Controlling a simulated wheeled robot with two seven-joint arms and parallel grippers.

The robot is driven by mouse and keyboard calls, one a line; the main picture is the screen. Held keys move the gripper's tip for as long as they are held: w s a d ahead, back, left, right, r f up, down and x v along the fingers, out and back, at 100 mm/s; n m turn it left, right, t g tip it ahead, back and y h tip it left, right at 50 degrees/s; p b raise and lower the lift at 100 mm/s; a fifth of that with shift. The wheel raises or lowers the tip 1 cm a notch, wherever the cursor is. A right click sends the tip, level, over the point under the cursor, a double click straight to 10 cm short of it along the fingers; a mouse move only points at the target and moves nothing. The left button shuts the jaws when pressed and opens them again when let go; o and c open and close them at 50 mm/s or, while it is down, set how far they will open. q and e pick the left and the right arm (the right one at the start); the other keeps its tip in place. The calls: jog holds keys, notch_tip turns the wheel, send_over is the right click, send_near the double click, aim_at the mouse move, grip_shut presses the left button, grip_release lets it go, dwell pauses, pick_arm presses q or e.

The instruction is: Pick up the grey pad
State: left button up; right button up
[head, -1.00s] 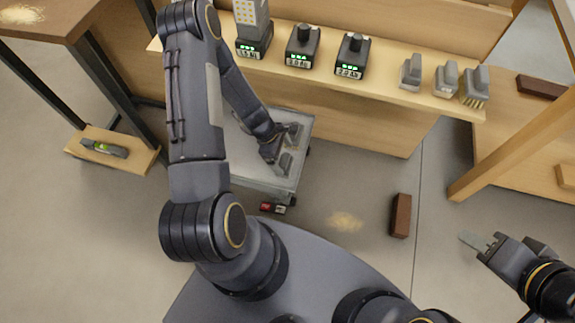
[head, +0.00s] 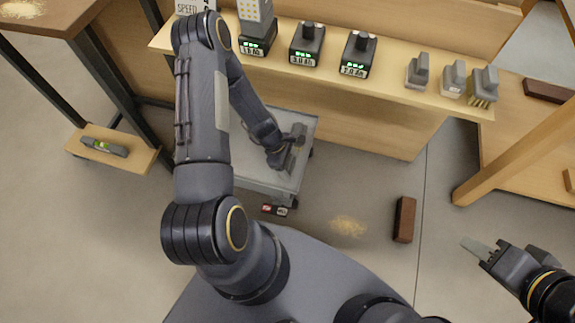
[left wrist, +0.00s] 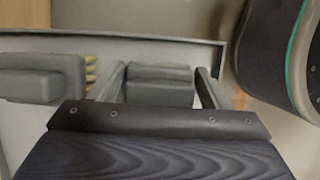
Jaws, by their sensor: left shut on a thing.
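The grey pad (left wrist: 160,88), a small block with a raised grip, sits between the two fingers of my left gripper (left wrist: 160,90) in the left wrist view. The fingers are shut on it from both sides. In the head view my left gripper (head: 290,147) is low over the grey cart (head: 258,182), and the hand and fingers hide most of the pad. I cannot tell whether the pad touches the cart's top. My right gripper (head: 508,250) is at the lower right, over the floor, open and empty.
A grey brush (left wrist: 40,80) with tan bristles lies left of the pad in the left wrist view. The shelf (head: 385,82) behind holds batteries on chargers (head: 307,45) and several grey tools (head: 484,85). A brown brick (head: 404,219) and sawdust (head: 347,226) are on the floor.

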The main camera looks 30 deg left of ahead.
pick_arm(q)
jog(key=shift+r, duration=0.6)
notch_tip(320, 180, up, 3)
jog(key=shift+f+p, duration=0.15)
jog(key=shift+p, duration=0.65)
jog(key=s+d+r+p, duration=0.2)
jog(key=s+d+r, duration=0.1)
jog(key=s+r, duration=0.6)
jog(key=s, duration=0.4)
jog(key=shift+s, duration=0.35)
